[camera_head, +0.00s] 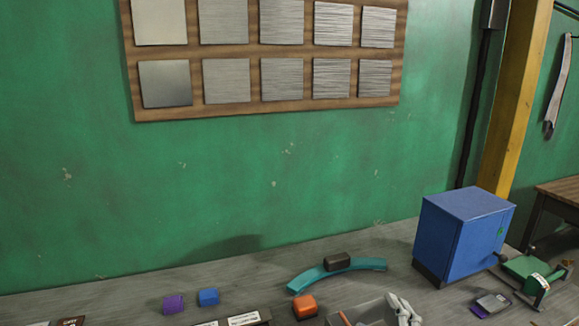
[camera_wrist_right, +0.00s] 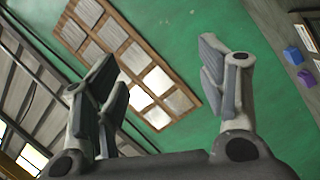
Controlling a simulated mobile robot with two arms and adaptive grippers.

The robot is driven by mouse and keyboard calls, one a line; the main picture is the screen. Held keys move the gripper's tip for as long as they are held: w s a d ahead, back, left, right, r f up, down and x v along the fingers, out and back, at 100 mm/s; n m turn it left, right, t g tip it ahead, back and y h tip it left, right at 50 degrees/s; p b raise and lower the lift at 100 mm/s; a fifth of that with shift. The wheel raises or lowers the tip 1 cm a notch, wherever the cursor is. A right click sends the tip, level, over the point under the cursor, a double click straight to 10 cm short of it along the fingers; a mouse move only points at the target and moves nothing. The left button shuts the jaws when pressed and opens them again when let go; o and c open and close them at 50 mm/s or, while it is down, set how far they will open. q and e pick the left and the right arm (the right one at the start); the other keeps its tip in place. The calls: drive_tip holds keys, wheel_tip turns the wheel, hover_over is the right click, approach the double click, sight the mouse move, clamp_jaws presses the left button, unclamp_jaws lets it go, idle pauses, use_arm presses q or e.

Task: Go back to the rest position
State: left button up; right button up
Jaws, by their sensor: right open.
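My right gripper (camera_wrist_right: 160,78) is open in the right wrist view, its two grey fingers wide apart with nothing between them. It points toward the green wall and the board of metal plates. In the head view, what looks like its pale fingers (camera_head: 404,309) shows at the bottom edge, right of the middle, above the bench. The rest of that arm is out of the picture. My left gripper is in neither view.
The grey bench (camera_head: 225,277) carries a purple block (camera_head: 173,304), a blue block (camera_head: 208,297), an orange block (camera_head: 304,306), a teal curved piece (camera_head: 308,278) with a dark block (camera_head: 337,261) and a blue cabinet (camera_head: 463,237). A plate board (camera_head: 265,110) hangs behind.

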drive_tip(key=s+d+f+m+g+h, duration=0.1)
drive_tip(key=s+d+f+m+g, duration=0.15)
drive_tip(key=s+f+g, duration=0.4)
drive_tip(key=s+d+f+m+g+h, duration=0.1)
drive_tip(key=s+f+m, duration=0.25)
drive_tip(key=f, duration=0.55)
drive_tip(key=s+f+m+g+y, duration=0.1)
drive_tip(key=s+f+m+g, duration=0.45)
drive_tip(key=s, duration=0.75)
wheel_tip(320, 180, down, 28)
drive_tip(key=s+n+g, duration=0.2)
drive_tip(key=s+d+f+g+b, duration=0.1)
drive_tip(key=s+d+f, duration=0.1)
drive_tip(key=s+f, duration=1.5)
drive_tip(key=shift+d+g, duration=0.3)
